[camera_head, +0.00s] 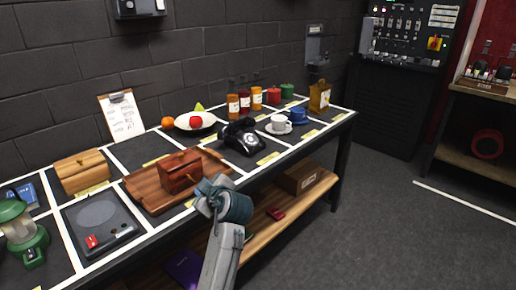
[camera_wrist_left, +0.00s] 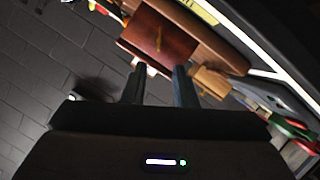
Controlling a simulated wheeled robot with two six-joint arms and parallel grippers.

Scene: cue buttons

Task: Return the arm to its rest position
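My left arm reaches up from the bottom of the head view, and its left gripper (camera_head: 208,192) is over the table's front edge, just right of a reddish-brown wooden box (camera_head: 181,171). The box sits on a wooden tray (camera_head: 147,194). In the left wrist view the left gripper (camera_wrist_left: 159,70) has its two fingers apart with nothing held between them. The box (camera_wrist_left: 158,35) shows beyond the fingertips; whether a finger touches it cannot be told. My right gripper is in neither view.
The table carries a black telephone (camera_head: 242,137), a fruit plate (camera_head: 195,123), cups (camera_head: 279,122), several jars (camera_head: 257,98), a light wooden box (camera_head: 82,171), a button panel (camera_head: 100,224) and a green lantern (camera_head: 22,235). A lower shelf (camera_head: 283,212) holds a carton (camera_head: 301,177). Floor to the right is clear.

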